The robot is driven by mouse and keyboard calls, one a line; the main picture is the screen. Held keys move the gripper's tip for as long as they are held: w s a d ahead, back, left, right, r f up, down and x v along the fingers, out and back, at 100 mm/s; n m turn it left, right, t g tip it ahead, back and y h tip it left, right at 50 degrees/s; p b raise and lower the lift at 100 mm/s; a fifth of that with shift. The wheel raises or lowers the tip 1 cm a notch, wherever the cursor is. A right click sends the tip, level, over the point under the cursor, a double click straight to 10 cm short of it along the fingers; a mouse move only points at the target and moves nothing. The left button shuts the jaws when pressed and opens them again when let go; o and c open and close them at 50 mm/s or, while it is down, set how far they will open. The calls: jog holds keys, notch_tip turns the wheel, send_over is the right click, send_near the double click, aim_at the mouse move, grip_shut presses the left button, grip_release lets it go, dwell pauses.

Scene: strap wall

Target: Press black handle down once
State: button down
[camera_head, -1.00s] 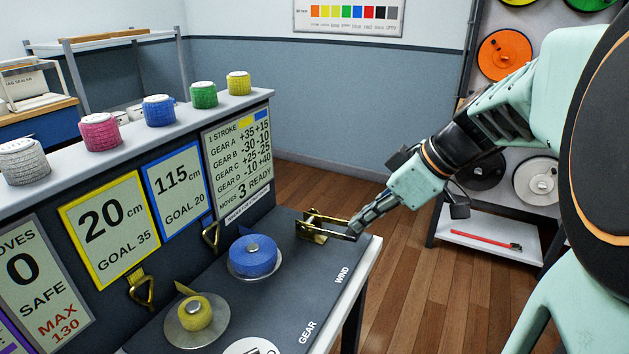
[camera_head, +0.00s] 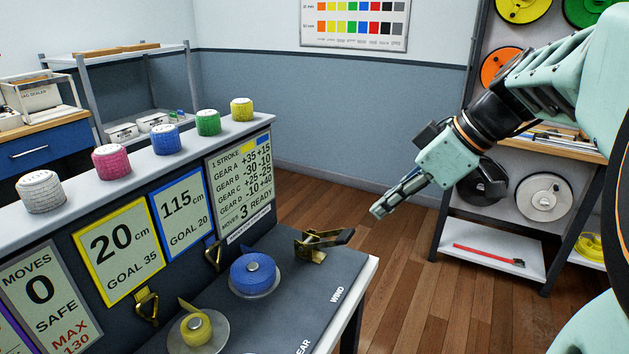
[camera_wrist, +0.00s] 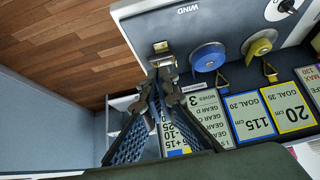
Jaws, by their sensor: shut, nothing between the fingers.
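The black handle (camera_head: 337,238) sits on a brass bracket (camera_head: 311,250) at the far right of the dark bench top, near the word WIND. It tilts up toward its free right end. My gripper (camera_head: 378,211) is shut and empty, above and to the right of the handle and apart from it in the head view. In the wrist view my gripper (camera_wrist: 163,72) points toward the brass bracket (camera_wrist: 161,47); the fingers hide much of the handle. The panel reads MOVES 0, 20 cm, 115 cm and 3 READY.
A blue strap roll (camera_head: 253,272) and a yellow strap roll (camera_head: 196,329) sit left of the handle on the bench. Brass hooks (camera_head: 147,305) stick out from the panel. A rack with spools (camera_head: 542,196) stands at the right. Air around my gripper is clear.

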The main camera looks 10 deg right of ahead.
jog(key=v, duration=0.2)
jog(key=shift+s+d+r, duration=0.1)
jog(key=shift+d+r, duration=0.15)
jog(key=c, duration=2.6)
grip_release()
jog(key=shift+c, duration=0.2)
